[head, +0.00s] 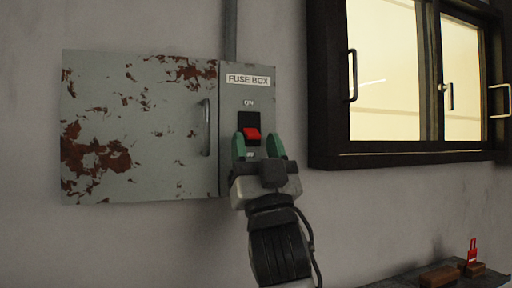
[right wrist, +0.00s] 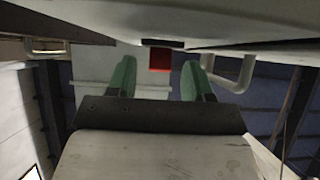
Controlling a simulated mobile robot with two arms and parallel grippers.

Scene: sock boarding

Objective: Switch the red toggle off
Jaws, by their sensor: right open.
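The red toggle (head: 252,133) sits in a black switch plate (head: 243,119) on the right panel of the grey fuse box (head: 230,96). An "ON" label is above it; the label below is partly hidden by my gripper. My right gripper (head: 260,144) is open, its green fingertips on either side of the toggle's lower part in the head view. In the right wrist view, the toggle (right wrist: 160,58) shows red between the two open fingers (right wrist: 156,72). I cannot tell whether the fingers touch it. My left gripper is not in view.
The fuse box's rusty door (head: 140,125) is shut, with a vertical handle (head: 206,127) left of the toggle. A dark-framed window (head: 328,90) is to the right. A dark shelf (head: 400,281) at lower right holds brown blocks (head: 440,276) and a red tag (head: 472,252).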

